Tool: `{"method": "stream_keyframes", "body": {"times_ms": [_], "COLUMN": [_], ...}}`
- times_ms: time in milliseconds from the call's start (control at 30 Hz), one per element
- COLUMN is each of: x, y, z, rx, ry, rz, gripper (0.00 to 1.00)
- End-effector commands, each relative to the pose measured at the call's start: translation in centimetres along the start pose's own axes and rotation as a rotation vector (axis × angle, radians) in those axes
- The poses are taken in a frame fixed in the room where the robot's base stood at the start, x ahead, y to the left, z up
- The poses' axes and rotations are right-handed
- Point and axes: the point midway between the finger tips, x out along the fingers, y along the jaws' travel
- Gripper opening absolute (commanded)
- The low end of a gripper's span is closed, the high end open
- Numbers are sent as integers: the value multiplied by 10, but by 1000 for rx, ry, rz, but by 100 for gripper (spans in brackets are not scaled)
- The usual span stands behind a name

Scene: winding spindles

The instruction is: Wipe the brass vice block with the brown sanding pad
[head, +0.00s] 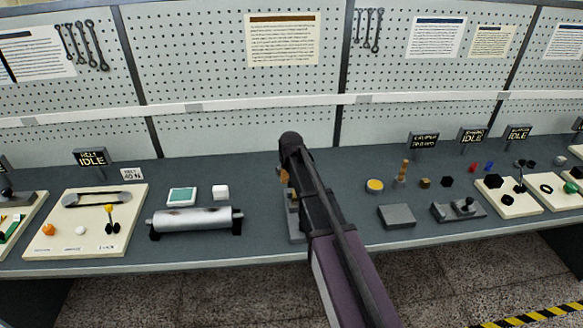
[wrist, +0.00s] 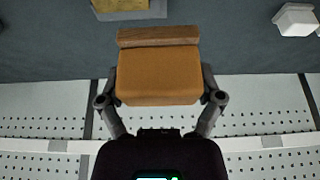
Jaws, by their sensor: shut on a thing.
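The brown sanding pad (wrist: 158,78), an orange-brown body with a darker brown strip along one edge, is held between the two fingers of my gripper (wrist: 160,88) in the wrist view. The brass vice block (wrist: 122,4) shows at the top edge of that view, partly cut off, in a grey vice (wrist: 158,12). The pad is apart from the block in this picture. In the head view my arm hides most of the vice (head: 294,224); a sliver of the pad (head: 283,174) shows beside the arm's dark end.
A metal roller (head: 195,219) lies left of the vice, with a white block (head: 220,191) and a teal-topped tile (head: 182,196) behind it. A grey block (head: 397,216) and several small parts stand to the right. A pegboard wall (head: 200,75) rises behind the bench.

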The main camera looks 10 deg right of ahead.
Motion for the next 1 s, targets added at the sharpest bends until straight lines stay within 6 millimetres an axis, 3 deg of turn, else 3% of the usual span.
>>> {"method": "stream_keyframes", "body": {"times_ms": [1000], "x": [-2], "y": [10], "z": [-2], "rx": [10], "ry": [0], "rz": [4], "gripper": [47]}}
